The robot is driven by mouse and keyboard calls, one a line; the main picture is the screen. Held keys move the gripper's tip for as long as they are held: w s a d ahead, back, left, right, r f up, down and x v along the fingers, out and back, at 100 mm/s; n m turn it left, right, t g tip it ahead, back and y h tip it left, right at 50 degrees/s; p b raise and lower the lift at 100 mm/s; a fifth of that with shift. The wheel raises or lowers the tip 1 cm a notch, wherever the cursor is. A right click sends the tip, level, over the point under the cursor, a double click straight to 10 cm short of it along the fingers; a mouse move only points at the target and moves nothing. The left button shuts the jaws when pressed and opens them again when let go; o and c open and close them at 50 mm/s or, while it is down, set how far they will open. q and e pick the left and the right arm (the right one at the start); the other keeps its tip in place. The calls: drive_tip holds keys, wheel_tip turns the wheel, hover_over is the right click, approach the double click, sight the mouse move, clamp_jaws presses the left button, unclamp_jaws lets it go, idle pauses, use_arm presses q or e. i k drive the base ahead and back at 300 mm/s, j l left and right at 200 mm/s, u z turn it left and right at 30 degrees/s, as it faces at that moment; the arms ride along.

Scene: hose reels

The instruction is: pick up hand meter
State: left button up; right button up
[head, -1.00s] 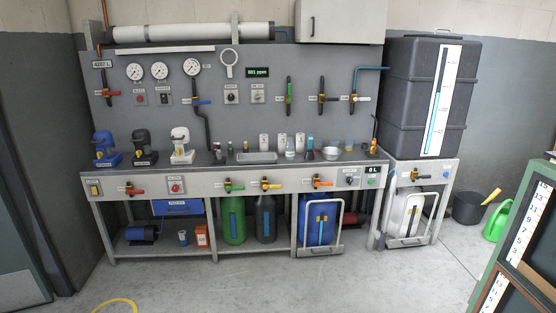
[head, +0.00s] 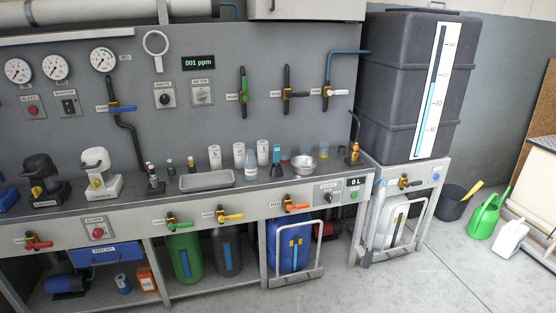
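I cannot pick out the hand meter for certain. Several small items stand on the grey workbench (head: 120,206). Among them are a slim dark item with a blue upper part (head: 277,160), a clear bottle (head: 250,164) and a small orange-and-dark item (head: 354,153) at the bench's right end. They are too small to name surely. A panel labelled METER (head: 202,93) is fixed on the back wall, under a green display reading 001 ppm (head: 198,63). Neither of my grippers is in view.
A metal tray (head: 206,182), a bowl (head: 303,164) and white and black dispensers (head: 99,174) stand on the bench. Valve handles stick out from its front. A large dark tank (head: 405,90) stands at the right. Floor at the lower right is clear.

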sight(276, 147)
drive_tip(key=i+j, duration=0.4)
drive_tip(key=i, duration=0.2)
drive_tip(key=i+j, duration=0.35)
drive_tip(key=i, duration=0.2)
